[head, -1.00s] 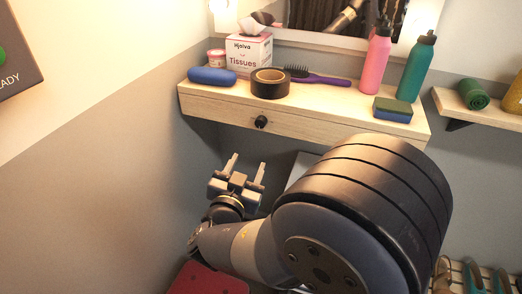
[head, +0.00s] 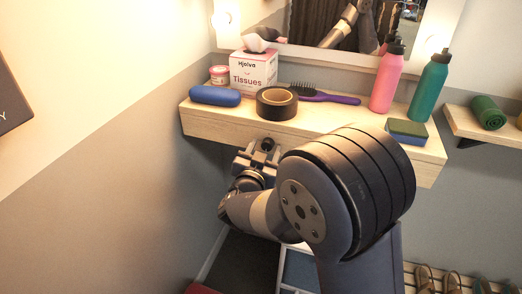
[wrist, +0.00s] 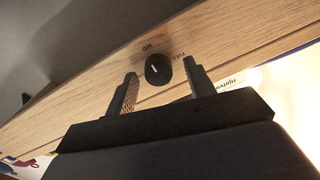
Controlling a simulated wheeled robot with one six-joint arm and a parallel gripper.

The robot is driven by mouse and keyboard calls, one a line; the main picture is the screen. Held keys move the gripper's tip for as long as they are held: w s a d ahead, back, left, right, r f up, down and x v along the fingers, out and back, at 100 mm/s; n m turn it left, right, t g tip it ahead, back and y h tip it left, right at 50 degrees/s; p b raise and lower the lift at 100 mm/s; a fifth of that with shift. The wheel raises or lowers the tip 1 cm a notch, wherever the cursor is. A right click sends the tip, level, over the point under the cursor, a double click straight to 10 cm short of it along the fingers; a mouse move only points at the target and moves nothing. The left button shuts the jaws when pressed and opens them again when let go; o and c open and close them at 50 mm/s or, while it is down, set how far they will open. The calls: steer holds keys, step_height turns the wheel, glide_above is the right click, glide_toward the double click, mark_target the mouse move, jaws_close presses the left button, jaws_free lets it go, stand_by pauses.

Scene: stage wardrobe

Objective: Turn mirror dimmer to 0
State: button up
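The mirror dimmer is a round black knob (wrist: 158,69) on the wooden front of the shelf below the mirror. In the wrist view it sits between the two fingertips of my gripper (wrist: 160,82), with a gap on each side. A short white pointer line shows on its face. The labels MID and FULL are printed beside it; no 0 mark is visible. In the head view the knob (head: 267,145) shows just beyond my gripper (head: 259,156), which is open and empty, close to the shelf front.
The wooden shelf (head: 225,120) holds a blue case (head: 215,96), a tissue box (head: 254,72), black tape (head: 276,104), a purple brush (head: 330,97), a sponge (head: 407,131), and pink (head: 386,80) and teal (head: 429,87) bottles. A wall (head: 110,190) stands to the left.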

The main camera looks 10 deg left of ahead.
steer(key=c, duration=0.9)
steer(key=shift+c, duration=0.2)
